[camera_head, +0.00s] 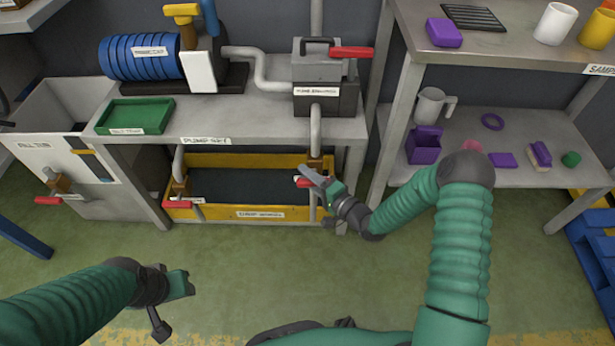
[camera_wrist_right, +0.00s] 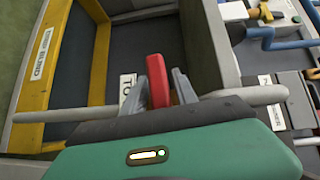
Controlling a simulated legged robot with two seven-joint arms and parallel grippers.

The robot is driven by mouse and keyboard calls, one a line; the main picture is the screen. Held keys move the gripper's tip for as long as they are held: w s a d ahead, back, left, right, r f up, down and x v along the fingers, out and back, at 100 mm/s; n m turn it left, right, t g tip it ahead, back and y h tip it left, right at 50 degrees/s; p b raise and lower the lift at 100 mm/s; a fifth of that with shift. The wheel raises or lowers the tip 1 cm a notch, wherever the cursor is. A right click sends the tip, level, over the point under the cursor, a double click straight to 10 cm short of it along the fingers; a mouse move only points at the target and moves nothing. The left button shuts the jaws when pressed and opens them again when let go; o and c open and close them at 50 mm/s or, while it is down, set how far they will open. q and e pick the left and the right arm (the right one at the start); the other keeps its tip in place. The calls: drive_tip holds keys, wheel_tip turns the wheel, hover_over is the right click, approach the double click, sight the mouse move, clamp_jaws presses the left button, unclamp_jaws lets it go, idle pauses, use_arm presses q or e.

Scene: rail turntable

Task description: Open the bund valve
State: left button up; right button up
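The yellow-walled bund (camera_head: 265,213) sits on the floor under the bench, with a dark inside; its wall also shows in the right wrist view (camera_wrist_right: 37,75). A red valve handle (camera_head: 303,181) is at its right end. My right gripper (camera_head: 306,177) is at this handle. In the right wrist view the red handle (camera_wrist_right: 157,80) stands between my two fingers, with narrow gaps seeming to show beside it. The fingers are open around it; contact is hard to tell. Another red handle (camera_head: 177,204) is at the bund's left end. My left gripper (camera_head: 185,284) is low at left, over the floor, away from everything.
The bench (camera_head: 225,118) above carries a blue-ribbed motor, pipework, a green tray (camera_head: 136,116) and another red handle (camera_head: 351,52). A grey tub (camera_head: 48,145) with a red-handled valve stands at left. A shelf (camera_head: 520,178) with purple items is at right. The green floor in front is clear.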

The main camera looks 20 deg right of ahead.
clamp_jaws()
drive_tip(key=shift+s+d+f+n+g+h+p, duration=0.1)
drive_tip(key=shift+d+f+n+g+h+p, duration=0.2)
drive_tip(key=shift+n+g+h+p, duration=1.7)
drive_tip(key=shift+d+f+n+h+p, duration=0.15)
drive_tip(key=shift+d+n+h+p, duration=0.6)
drive_tip(key=shift+p, duration=2.75)
drive_tip(key=shift+s+a+f+n+g+h+p, duration=0.1)
drive_tip(key=shift+f+n+g+h+p, duration=0.15)
drive_tip(key=shift+n+g+h+p, duration=1.4)
drive_tip(key=shift+w+d+m+t+p, duration=0.1)
drive_tip(key=shift+m+t+p, duration=0.55)
drive_tip(key=shift+p, duration=0.45)
drive_tip(key=shift+o, duration=1.3)
unclamp_jaws()
drive_tip(key=shift+f, duration=0.1)
